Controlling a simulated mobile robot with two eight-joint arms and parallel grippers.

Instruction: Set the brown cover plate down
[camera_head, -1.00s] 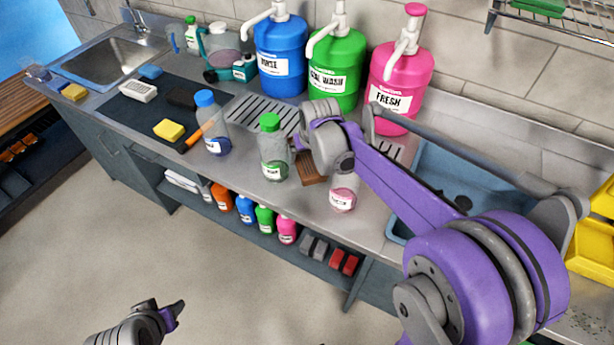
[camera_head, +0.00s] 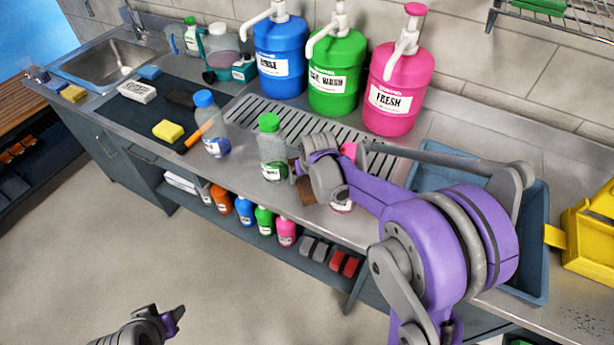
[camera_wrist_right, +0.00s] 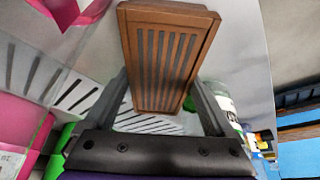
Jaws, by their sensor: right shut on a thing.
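The brown cover plate (camera_head: 307,191) is a slatted rectangular plate. In the right wrist view it fills the upper middle (camera_wrist_right: 165,55), between the two grey fingers. My right gripper (camera_wrist_right: 162,98) is shut on it. In the head view the right gripper (camera_head: 298,176) and its arm hide part of the plate, which hangs tilted near the counter's front edge. I cannot tell whether the plate touches the counter. My left gripper (camera_head: 178,316) is far below, over the floor at the bottom edge; its jaws are too small to read.
A slotted drain grate (camera_head: 282,121) runs along the counter (camera_head: 455,135) behind the gripper. A green-capped bottle (camera_head: 271,150) stands close left of the plate. A pink-capped bottle (camera_head: 348,150) is mostly hidden behind my wrist. Blue, green and pink jugs (camera_head: 400,85) stand behind; a blue tray (camera_head: 530,255) is right.

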